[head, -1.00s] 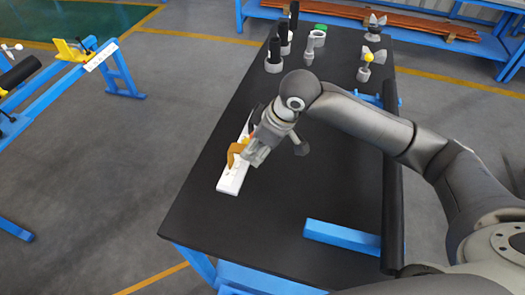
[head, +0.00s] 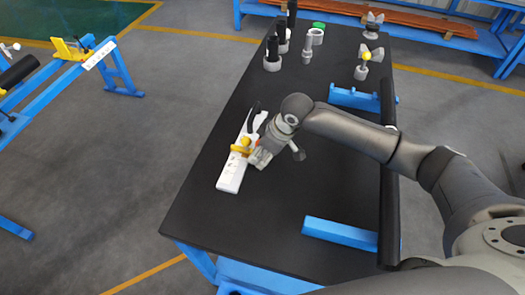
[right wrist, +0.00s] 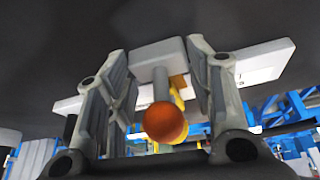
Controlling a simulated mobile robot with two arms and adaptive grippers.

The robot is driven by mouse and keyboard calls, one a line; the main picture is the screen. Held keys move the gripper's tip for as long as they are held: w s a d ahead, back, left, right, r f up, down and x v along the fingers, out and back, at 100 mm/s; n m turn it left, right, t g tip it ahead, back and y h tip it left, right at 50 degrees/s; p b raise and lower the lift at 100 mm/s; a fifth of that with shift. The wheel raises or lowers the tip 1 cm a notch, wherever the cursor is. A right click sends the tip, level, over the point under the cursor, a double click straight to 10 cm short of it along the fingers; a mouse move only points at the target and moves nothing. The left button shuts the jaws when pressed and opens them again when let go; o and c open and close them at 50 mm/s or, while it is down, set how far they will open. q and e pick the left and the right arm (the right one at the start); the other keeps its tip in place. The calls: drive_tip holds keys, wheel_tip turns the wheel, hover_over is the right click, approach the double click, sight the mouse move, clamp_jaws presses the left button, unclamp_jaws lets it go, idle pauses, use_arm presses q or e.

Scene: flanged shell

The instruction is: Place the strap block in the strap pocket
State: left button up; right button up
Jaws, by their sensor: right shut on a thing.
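A long white plate (head: 229,178) lies lengthwise on the black table; it also shows behind the fingers in the right wrist view (right wrist: 266,62). My right gripper (head: 258,160) is at the plate's right side, pointing down. In the right wrist view its fingers (right wrist: 157,52) close around a grey block (right wrist: 155,68) with a stem and an orange ball (right wrist: 165,123). This seems to be the strap block. A yellow-orange part (head: 241,147) shows on the plate beside the gripper. I cannot make out the strap pocket, or whether the block touches the plate. My left gripper is out of view.
Black upright parts (head: 273,55), a grey fitting (head: 307,50) and a yellow-tipped part (head: 362,66) stand at the table's far end. A blue stand (head: 120,70) is off to the left. The table's near middle is clear.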

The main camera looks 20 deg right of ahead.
drive_tip(key=o, duration=1.2)
drive_tip(key=shift+c, duration=0.2)
